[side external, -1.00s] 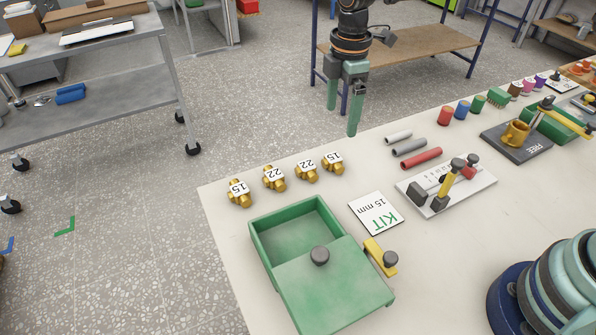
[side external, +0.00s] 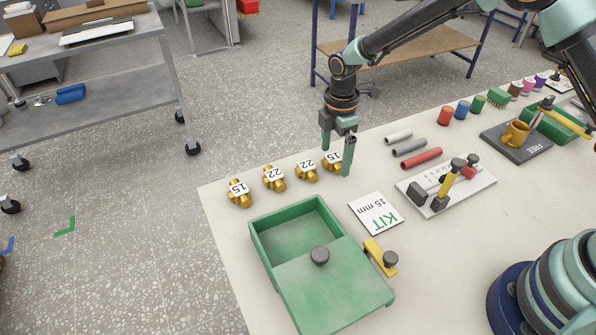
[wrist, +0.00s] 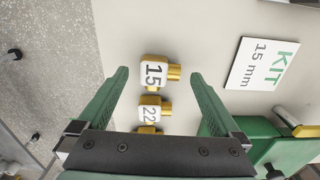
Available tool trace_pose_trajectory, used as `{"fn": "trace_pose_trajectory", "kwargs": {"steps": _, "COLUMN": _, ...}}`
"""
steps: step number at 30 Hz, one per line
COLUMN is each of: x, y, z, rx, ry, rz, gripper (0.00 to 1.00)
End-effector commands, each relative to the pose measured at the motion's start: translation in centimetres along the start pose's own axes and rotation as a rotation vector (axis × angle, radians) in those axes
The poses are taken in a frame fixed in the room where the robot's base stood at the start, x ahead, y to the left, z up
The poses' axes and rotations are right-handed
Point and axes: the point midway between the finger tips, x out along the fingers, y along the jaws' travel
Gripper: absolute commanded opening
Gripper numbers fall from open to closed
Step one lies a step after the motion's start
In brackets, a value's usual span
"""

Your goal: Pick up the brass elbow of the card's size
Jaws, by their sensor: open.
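The card (side external: 376,213) on the table reads "KIT 15 mm"; it also shows in the wrist view (wrist: 262,64). Several brass elbows stand in a row: a 15 (side external: 239,193) at the left end, a 22 (side external: 274,179), another 22 (side external: 307,171) and a 15 (side external: 333,162) at the right end. My gripper (side external: 336,163) is open and empty, pointing down over the right-end 15. In the wrist view this 15 elbow (wrist: 155,73) lies between my open fingertips (wrist: 160,74), with a gap on each side, and a 22 elbow (wrist: 153,112) is nearer my palm. How high my fingertips are is unclear.
A green box (side external: 335,285) with a partly open lid stands in front of the row. Grey and red pipe pieces (side external: 421,158) lie to the right, beside a white board (side external: 470,192) with clamps. The table's edge is close behind the elbows.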

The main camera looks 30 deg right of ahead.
Motion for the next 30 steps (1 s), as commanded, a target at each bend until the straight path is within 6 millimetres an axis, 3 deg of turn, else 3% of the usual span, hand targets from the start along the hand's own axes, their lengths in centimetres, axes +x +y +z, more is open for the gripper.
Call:
{"fn": "trace_pose_trajectory", "kwargs": {"steps": 4, "x": 1.46, "y": -0.04, "z": -0.01, "rx": 0.0, "ry": 0.0, "rz": -0.001, "gripper": 1.0}}
{"fn": "trace_pose_trajectory", "kwargs": {"steps": 11, "x": 1.6, "y": 0.02, "z": -0.03, "rx": 0.001, "ry": 0.001, "rz": 0.002, "gripper": 1.0}}
{"fn": "trace_pose_trajectory", "kwargs": {"steps": 12, "x": 1.6, "y": 0.02, "z": -0.03, "rx": 0.001, "ry": 0.001, "rz": 0.002, "gripper": 0.96}}
{"fn": "trace_pose_trajectory", "kwargs": {"steps": 19, "x": 1.58, "y": 0.02, "z": -0.03, "rx": 0.001, "ry": 0.0, "rz": 0.001, "gripper": 0.08}}
{"fn": "trace_pose_trajectory", "kwargs": {"steps": 20, "x": 1.55, "y": 0.03, "z": -0.03, "rx": 0.001, "ry": 0.001, "rz": 0.002, "gripper": 0.04}}
{"fn": "trace_pose_trajectory", "kwargs": {"steps": 30, "x": 1.1, "y": 0.05, "z": -0.04, "rx": 0.001, "ry": 0.001, "rz": 0.002, "gripper": 0.04}}
